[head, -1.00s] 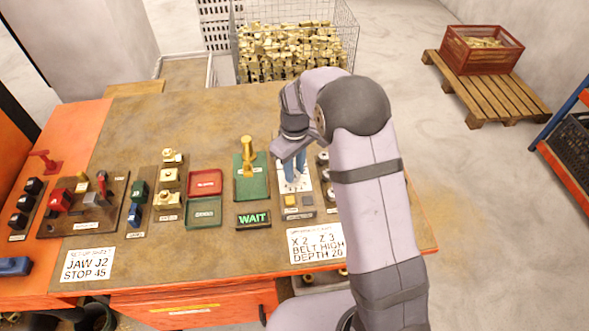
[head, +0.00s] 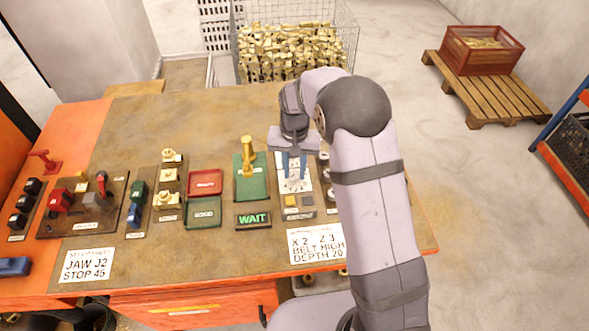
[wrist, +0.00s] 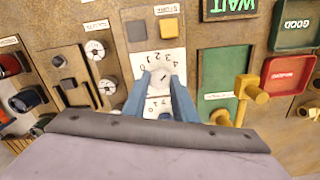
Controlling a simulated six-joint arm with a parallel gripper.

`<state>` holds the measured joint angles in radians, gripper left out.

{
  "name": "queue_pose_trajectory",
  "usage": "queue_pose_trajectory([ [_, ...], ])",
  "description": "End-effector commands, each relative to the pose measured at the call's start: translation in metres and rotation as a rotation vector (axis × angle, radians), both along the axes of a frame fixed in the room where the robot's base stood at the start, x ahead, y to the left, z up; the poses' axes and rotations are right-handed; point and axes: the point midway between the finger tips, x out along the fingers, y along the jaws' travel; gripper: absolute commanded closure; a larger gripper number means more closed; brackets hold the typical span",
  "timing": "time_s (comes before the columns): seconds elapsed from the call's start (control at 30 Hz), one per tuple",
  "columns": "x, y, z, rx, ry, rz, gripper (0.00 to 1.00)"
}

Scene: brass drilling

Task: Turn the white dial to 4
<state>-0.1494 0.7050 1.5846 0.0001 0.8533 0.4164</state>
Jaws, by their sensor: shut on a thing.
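The white dial (wrist: 162,78) sits on a white plate with black numbers (wrist: 145,64) in the wrist view. My gripper (wrist: 162,82) has its two blue fingers on either side of the dial and is shut on it. A dark pointer mark shows on the dial, but I cannot tell surely which number it meets. In the head view my gripper (head: 294,167) points down over the numbered plate (head: 294,187), with the dial (head: 294,174) between the fingers.
A yellow button (wrist: 168,28) and a grey button (wrist: 137,30) are beside the plate. A brass lever on a green plate (head: 247,185) stands to its left. A lit WAIT sign (head: 253,219) and setup cards (head: 316,244) lie towards the front.

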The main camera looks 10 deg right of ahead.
Motion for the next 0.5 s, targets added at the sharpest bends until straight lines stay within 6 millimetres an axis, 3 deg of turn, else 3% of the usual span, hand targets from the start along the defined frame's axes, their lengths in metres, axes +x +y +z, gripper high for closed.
queue_pose_trajectory([
  [0.5,0.0022,0.0001,0.0023,0.001,-0.008,-0.241,0.97],
])
